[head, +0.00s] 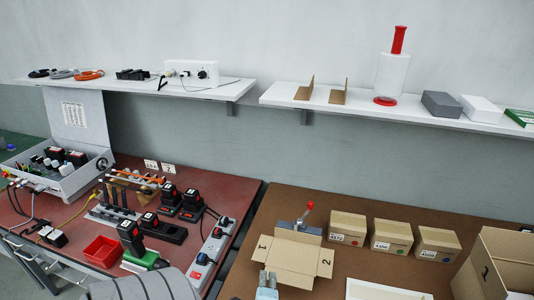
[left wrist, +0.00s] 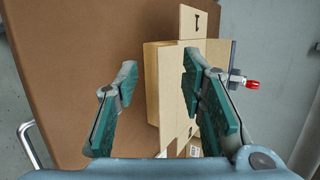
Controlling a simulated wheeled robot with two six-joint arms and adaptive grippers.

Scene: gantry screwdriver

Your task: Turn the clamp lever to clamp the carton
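An open cardboard carton (head: 285,252) with its flaps spread, marked 1 and 2, sits on the brown table. It also shows in the left wrist view (left wrist: 168,85). Behind it stands a grey clamp with a lever ending in a red knob (head: 310,205); the lever points up in the head view. The red knob also shows in the left wrist view (left wrist: 252,84), to the right of the fingers. My left gripper (head: 267,281) is at the carton's near side; in the left wrist view its green-padded fingers (left wrist: 158,82) are wide apart. My right gripper is not in view.
Several closed cartons (head: 393,236) stand right of the clamp. A larger open box (head: 497,262) and a white tray (head: 385,290) are at the right. A red-topped bench (head: 185,187) with tools and chargers is at the left. A white shelf (head: 365,106) runs above.

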